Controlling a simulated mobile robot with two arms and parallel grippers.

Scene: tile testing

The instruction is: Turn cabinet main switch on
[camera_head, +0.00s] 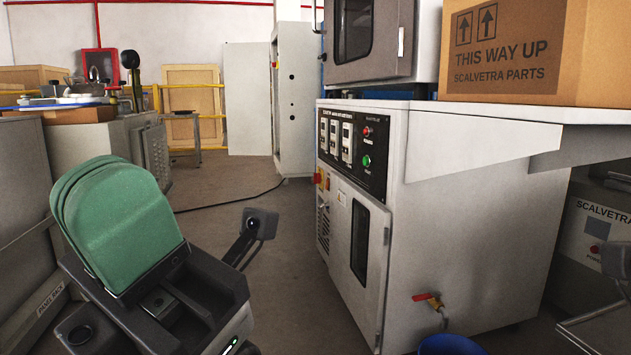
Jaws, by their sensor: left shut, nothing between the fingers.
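The cabinet (465,220) is a light grey machine housing in the middle right of the head view. A small red and yellow switch (322,179) sits on its front face, below the black control panel and above a vent grille. It is seen at a steep angle, so I cannot tell its handle position. My left gripper (88,172) is at the lower left, with broad green finger pads lying together, shut and empty. It is well to the left of the switch, apart from the cabinet. My right gripper does not show.
The black panel (351,150) has red and green buttons. A red-handled tap (428,298) juts out low, above a blue bucket (450,345). A cardboard box (515,52) stands on the cabinet top. Floor is free between my left gripper and the cabinet; a dark cable crosses it.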

